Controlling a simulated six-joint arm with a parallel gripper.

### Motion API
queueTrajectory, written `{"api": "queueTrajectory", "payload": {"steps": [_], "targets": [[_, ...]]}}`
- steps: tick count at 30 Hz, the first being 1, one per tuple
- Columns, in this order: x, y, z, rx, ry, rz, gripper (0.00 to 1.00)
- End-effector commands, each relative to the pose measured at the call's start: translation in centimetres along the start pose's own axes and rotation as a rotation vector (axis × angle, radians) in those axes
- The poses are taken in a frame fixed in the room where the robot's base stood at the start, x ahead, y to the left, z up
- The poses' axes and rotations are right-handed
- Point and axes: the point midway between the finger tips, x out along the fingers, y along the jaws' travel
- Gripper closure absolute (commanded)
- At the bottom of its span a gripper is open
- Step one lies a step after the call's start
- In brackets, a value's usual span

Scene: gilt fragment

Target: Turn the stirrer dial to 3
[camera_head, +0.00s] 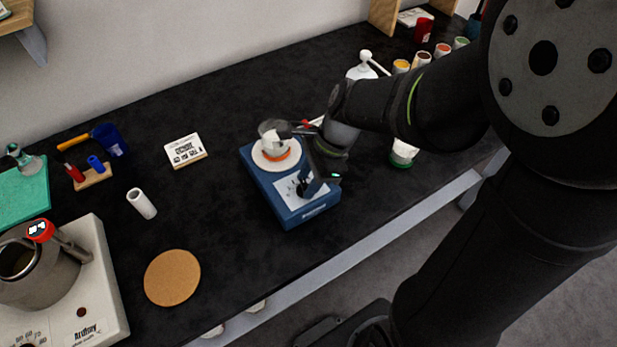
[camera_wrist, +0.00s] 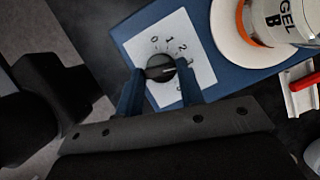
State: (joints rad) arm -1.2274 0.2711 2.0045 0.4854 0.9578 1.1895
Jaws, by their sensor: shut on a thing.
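The stirrer is a blue box (camera_head: 262,185) with a round white plate on top and a white dial panel at its near end. In the wrist view, the black dial (camera_wrist: 161,68) sits on the white panel (camera_wrist: 140,47), with numbers including 0, 1 and 2 printed around it. My gripper (camera_wrist: 160,74) is shut on the dial, one blue finger on each side. I cannot tell clearly which number the dial's mark faces. In the head view, my gripper (camera_head: 304,187) is over the panel and hides the dial.
A glass beaker (camera_head: 272,137) with an orange band stands on the stirrer's plate; its label reads GEL B in the wrist view (camera_wrist: 284,18). A white bottle (camera_head: 362,71) and several jars stand behind my arm. A cork mat (camera_head: 172,277) and white tube (camera_head: 141,203) lie left.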

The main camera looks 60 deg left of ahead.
Motion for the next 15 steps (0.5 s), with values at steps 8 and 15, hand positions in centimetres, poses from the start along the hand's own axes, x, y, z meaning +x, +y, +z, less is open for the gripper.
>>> {"api": "queueTrajectory", "payload": {"steps": [8,15], "targets": [[0.0,0.0,0.02,-0.001,0.0,0.001,0.44],[-0.03,-0.01,0.01,-0.001,0.0,0.0,0.44]]}}
